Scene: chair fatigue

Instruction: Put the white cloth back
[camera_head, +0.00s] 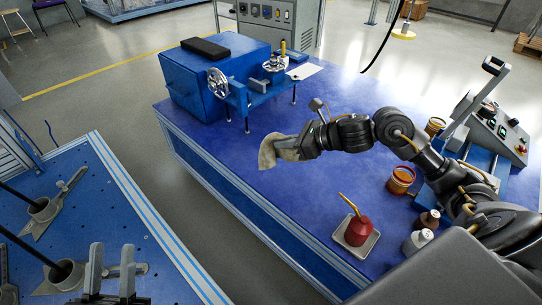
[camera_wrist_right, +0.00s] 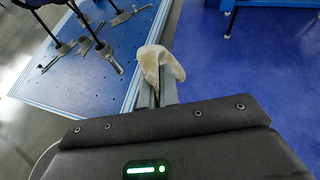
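The white cloth (camera_head: 268,153) looks greyish and crumpled in the head view. My right gripper (camera_head: 297,147) is shut on it and holds it near the left edge of the blue table (camera_head: 340,105). Its height over the table is hard to tell. In the right wrist view the cloth (camera_wrist_right: 160,62) drapes over my right fingertips and partly hides them. My left gripper (camera_head: 111,268) shows at the bottom left of the head view, with its two fingers apart and nothing between them. It is away from the cloth.
A blue machine (camera_head: 215,70) with handwheels stands at the table's far left. A red oil can (camera_head: 357,230) sits in a small tray (camera_head: 349,250). The table's middle is clear. A second blue table (camera_head: 100,190) holds metal clamps.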

